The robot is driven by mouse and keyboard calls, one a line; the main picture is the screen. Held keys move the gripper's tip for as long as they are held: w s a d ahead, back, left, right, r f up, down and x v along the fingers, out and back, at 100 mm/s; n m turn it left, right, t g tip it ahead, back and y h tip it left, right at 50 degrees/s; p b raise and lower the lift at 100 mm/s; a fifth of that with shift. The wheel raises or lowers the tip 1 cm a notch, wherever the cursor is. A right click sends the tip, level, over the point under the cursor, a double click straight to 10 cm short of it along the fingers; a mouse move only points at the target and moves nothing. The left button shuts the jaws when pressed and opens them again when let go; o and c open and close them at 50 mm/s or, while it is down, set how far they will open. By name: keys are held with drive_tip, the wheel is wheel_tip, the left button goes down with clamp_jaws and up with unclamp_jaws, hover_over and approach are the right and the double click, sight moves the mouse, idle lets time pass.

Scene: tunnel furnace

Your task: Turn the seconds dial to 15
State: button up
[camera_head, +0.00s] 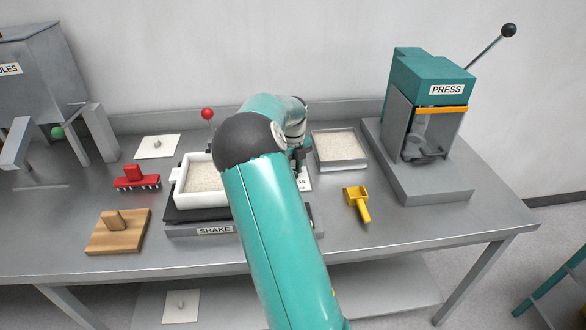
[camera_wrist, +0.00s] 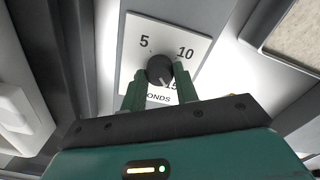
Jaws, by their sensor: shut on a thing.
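The seconds dial (camera_wrist: 159,66) is a round dark knob on a white plate (camera_wrist: 140,62) marked 5, 10 and 15, with the partly covered word SECONDS below. My gripper (camera_wrist: 160,74) is shut on the knob, with one green finger on each side. A pale line at the knob's lower edge seems to point towards the 15, which the right finger partly covers. In the head view, my gripper (camera_head: 299,157) is at the right of the shaker, and my arm hides the dial and most of its plate.
The shaker's white tray of pale grains (camera_head: 178,193) lies left of my arm. A metal tray (camera_head: 340,165), a yellow scoop (camera_head: 357,202) and the press (camera_head: 428,95) stand to the right. A red rake (camera_head: 135,179) and a wooden block (camera_head: 118,231) lie left.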

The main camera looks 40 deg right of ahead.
drive_tip(key=o, duration=1)
wheel_tip(320, 180, up, 14)
drive_tip(key=shift+f, duration=0.1)
